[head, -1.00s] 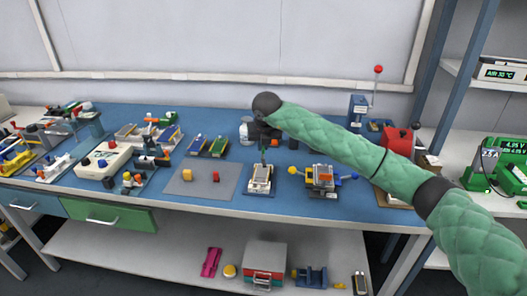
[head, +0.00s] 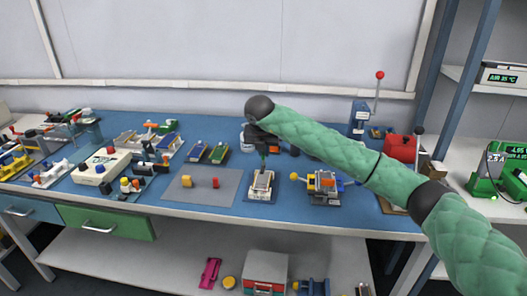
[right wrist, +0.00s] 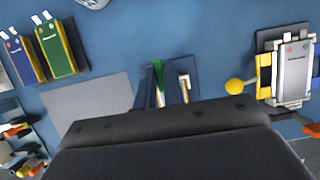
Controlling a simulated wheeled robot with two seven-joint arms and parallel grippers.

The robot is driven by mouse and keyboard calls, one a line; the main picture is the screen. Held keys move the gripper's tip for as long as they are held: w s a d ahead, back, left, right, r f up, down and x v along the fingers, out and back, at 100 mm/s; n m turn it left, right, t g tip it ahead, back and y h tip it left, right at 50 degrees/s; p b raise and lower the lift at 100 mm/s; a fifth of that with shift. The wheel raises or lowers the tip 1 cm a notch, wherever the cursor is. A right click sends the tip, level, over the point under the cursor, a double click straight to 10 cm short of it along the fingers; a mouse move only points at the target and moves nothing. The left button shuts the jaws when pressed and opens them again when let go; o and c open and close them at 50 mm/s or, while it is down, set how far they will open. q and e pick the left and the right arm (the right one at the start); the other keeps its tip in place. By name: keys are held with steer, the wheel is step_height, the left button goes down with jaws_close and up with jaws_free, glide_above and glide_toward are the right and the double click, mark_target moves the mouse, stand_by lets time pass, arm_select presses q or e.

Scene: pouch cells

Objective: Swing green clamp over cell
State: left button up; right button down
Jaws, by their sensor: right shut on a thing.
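The pouch cell (head: 262,181) lies pale and flat in a small fixture (head: 259,198) on the blue bench, near the middle of the head view. The green clamp (head: 264,159) stands as a thin upright piece at the fixture's far end. It also shows as a green strip in the right wrist view (right wrist: 158,72). My right gripper (head: 263,147) is above the fixture's far end, shut on the green clamp's upper part. Its fingertips are small and partly hidden in the head view. In the right wrist view the gripper body covers most of the fixture. My left gripper is out of view.
A grey mat (head: 200,196) with a yellow and a red block lies left of the fixture. Two flat cells (head: 208,152) lie behind the mat.

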mark_target(262, 171)
steer(key=shift+r, duration=0.1)
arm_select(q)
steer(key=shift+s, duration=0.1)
arm_select(e)
steer(key=c, duration=1.5)
jaws_free()
